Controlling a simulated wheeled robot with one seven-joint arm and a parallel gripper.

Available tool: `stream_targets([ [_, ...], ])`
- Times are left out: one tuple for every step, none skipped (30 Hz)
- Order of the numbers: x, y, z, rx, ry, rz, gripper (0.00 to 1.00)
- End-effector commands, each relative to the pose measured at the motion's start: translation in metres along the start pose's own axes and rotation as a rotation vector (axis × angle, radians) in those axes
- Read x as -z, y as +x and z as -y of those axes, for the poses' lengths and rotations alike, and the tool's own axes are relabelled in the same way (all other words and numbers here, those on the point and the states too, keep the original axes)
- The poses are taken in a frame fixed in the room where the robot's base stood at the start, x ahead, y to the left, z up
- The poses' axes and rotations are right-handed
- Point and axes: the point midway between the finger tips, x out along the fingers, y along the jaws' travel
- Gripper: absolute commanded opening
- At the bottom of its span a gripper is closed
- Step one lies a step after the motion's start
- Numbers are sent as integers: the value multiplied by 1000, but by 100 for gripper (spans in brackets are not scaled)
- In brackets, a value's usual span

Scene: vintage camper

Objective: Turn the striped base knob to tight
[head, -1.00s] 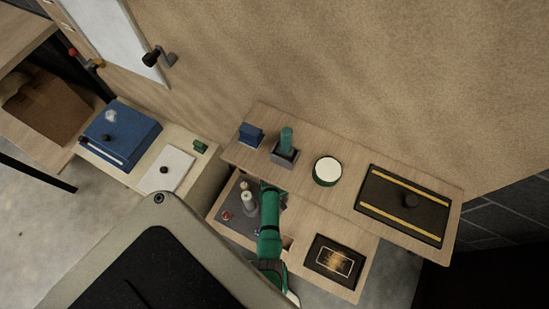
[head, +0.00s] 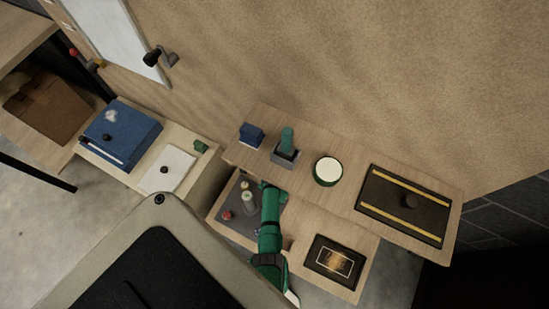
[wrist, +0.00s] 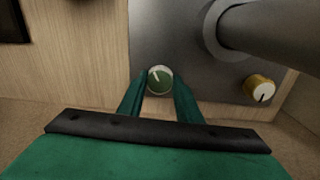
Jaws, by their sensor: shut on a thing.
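A round green knob (wrist: 160,80) with a pale rim and a white pointer line sits on a grey plate (wrist: 170,30) in the wrist view. Its line points up and slightly left. My gripper (wrist: 161,84) is shut on this knob, one green finger on each side. A gold knob (wrist: 260,90) with a white face and dark mark is to the right on the plate. No stripes beyond these marks are clear. In the head view my gripper (head: 268,188) is over the grey plate (head: 236,219); the held knob is hidden there.
A thick grey post (wrist: 275,28) rises from the plate close to my fingers on the right. A red knob (head: 227,215) is at the plate's left. Behind, a shelf holds a green-rimmed round thing (head: 327,171) and a yellow-striped dark board (head: 385,213) with a black knob.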

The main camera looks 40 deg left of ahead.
Motion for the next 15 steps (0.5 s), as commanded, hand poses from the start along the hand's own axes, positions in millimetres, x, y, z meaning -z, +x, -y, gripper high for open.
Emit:
stream_targets([
  [0, 0, -1, -3, 39, 5, 9],
  [0, 0, -1, -3, 64, 6, 9],
  [0, 0, -1, -4, 95, 8, 9],
  [-1, 0, -1, -4, 117, 9, 9],
  [-1, 0, -1, -4, 137, 10, 9],
  [-1, 0, -1, -4, 164, 12, 9],
  [-1, 0, -1, -4, 183, 13, 9],
  [-1, 0, -1, -4, 200, 14, 9],
  [-1, 0, -1, -5, 222, 15, 9],
  [-1, 0, -1, -5, 237, 16, 9],
  [-1, 0, -1, -5, 252, 17, 9],
  [-1, 0, -1, -5, 268, 18, 9],
  [-1, 0, -1, -5, 281, 19, 9],
  [-1, 0, -1, -5, 290, 20, 9],
  [-1, 0, -1, -5, 303, 20, 9],
])
